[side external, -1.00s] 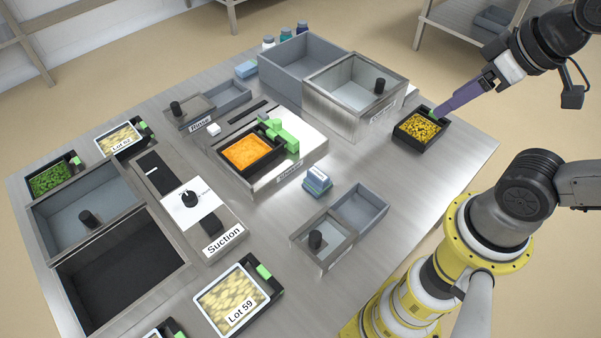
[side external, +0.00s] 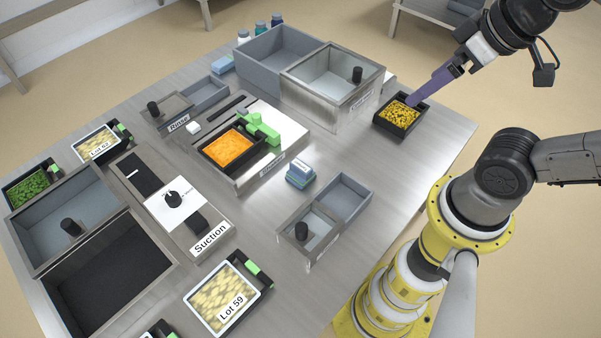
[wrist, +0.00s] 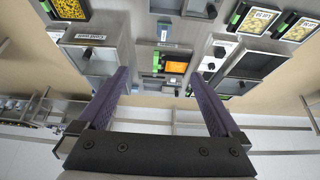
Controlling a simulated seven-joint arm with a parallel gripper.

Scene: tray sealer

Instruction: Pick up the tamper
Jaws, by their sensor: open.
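I cannot make out a tamper for certain in either view. My gripper (side external: 418,97) is at the right of the side view, above the back of a black tray of yellow pieces (side external: 380,124). In the wrist view, its two purple fingers (wrist: 163,75) are wide apart with nothing between them. The side view shows the fingers nearly in line, and I cannot tell whether they touch the tray. Lidded bins with black knobs stand around the table, and their insides are partly hidden.
A sealer (side external: 282,142) with an orange-filled tray and green parts stands mid-table. A tall grey bin (side external: 262,75) is behind it. A Suction panel (side external: 211,238) and dark open bin are left. A small bin (side external: 369,197) and blue-white block (side external: 300,172) are in front.

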